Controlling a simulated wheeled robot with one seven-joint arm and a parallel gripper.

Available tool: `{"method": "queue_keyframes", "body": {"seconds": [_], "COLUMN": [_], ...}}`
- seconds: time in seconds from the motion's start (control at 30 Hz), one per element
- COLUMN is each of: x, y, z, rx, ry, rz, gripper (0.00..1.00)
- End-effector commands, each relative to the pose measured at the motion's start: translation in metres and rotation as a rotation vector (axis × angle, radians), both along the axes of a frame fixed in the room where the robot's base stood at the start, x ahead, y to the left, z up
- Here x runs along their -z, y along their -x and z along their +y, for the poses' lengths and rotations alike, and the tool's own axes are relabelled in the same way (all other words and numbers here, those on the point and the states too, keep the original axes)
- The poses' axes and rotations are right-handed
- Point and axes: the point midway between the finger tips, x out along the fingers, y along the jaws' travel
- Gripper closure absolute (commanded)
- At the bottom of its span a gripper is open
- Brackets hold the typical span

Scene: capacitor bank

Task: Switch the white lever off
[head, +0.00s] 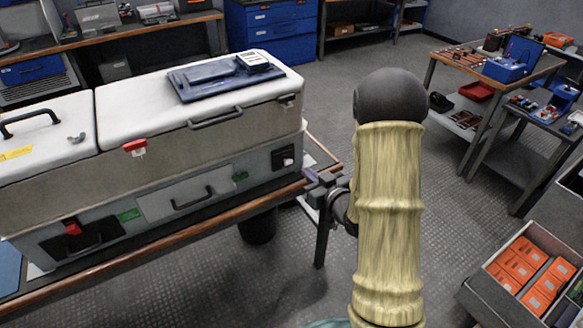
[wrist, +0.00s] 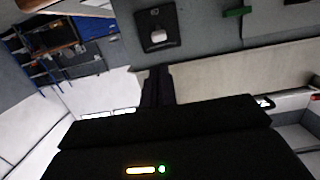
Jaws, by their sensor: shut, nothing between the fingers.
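The white lever (head: 288,161) is a small white knob on a black plate at the right end of the grey cabinet's (head: 200,190) front face. In the wrist view the white lever (wrist: 158,36) shows on its black plate, upper middle. My gripper (head: 312,177) is right of the lever, near the cabinet's right corner, with a gap between them. In the wrist view my gripper's dark fingers (wrist: 156,72) are together and empty, pointing up the picture just below the black plate. They do not appear to touch the lever.
A red lever (head: 73,228) on another black plate sits at the cabinet's front left. A red latch (head: 135,146), a drawer handle (head: 192,198) and a green label (head: 241,177) are on the front. A wooden bench edge (head: 180,237) runs below. Open floor lies in front.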

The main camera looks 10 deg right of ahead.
Motion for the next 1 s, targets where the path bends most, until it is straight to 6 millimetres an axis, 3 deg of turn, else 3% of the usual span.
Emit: {"method": "queue_keyframes", "body": {"seconds": [0.43, 1.0], "x": [0.000, 0.013], "y": [-0.010, -0.089], "z": [0.003, 0.029], "rx": [0.000, 0.000], "ry": [0.003, 0.003], "rz": [0.001, 0.001], "gripper": [1.00, 1.00]}}
